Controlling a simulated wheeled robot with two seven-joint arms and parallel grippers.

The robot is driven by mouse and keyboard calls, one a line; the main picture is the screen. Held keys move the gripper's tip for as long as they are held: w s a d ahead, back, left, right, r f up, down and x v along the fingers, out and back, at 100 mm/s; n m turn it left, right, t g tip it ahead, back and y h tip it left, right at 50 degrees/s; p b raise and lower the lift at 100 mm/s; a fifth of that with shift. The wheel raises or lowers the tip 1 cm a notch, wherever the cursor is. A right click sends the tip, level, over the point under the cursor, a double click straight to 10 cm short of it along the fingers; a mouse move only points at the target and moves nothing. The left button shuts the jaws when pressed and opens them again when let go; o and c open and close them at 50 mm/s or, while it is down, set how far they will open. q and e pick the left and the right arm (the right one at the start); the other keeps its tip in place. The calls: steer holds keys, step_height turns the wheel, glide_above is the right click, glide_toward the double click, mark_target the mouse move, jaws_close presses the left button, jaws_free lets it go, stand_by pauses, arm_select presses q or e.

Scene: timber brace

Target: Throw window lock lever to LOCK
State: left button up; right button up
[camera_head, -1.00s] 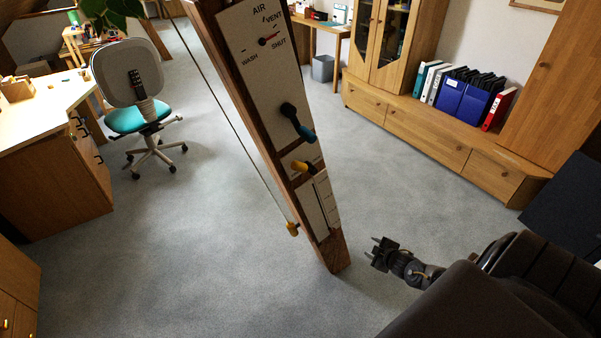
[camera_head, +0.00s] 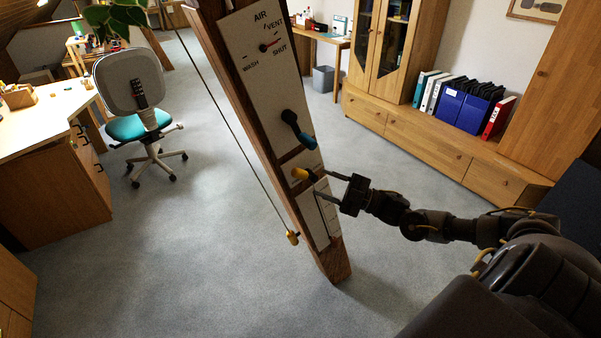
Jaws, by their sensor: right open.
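A slanted timber brace (camera_head: 232,82) carries white control panels. The upper panel (camera_head: 262,85) has a red-tipped pointer (camera_head: 270,45) among the words AIR, VENT, SHUT and WASH. Below it is a black lever with a blue grip (camera_head: 300,132), slanting down to the right. Lower is a yellow-ended handle (camera_head: 301,174) above a slotted plate (camera_head: 315,218). I cannot read LOCK or tell which handle is the lock lever. My right gripper (camera_head: 322,183) is open, its fingers pointing left at the brace just right of the yellow handle; contact cannot be told. My left gripper is out of view.
A cord with a yellow pull (camera_head: 293,238) hangs left of the brace. A swivel chair (camera_head: 135,95) and desk (camera_head: 50,125) stand at the left. A low wooden cabinet (camera_head: 430,140) with binders runs along the right. Carpet around the brace is clear.

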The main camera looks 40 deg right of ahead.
mark_target(306, 175)
steer(key=p+x, duration=0.1)
steer(key=x, duration=0.5)
steer(key=shift+w+r+p, duration=0.15)
steer(key=shift+p, duration=0.15)
steer(key=shift+w+a, duration=0.65)
jaws_close()
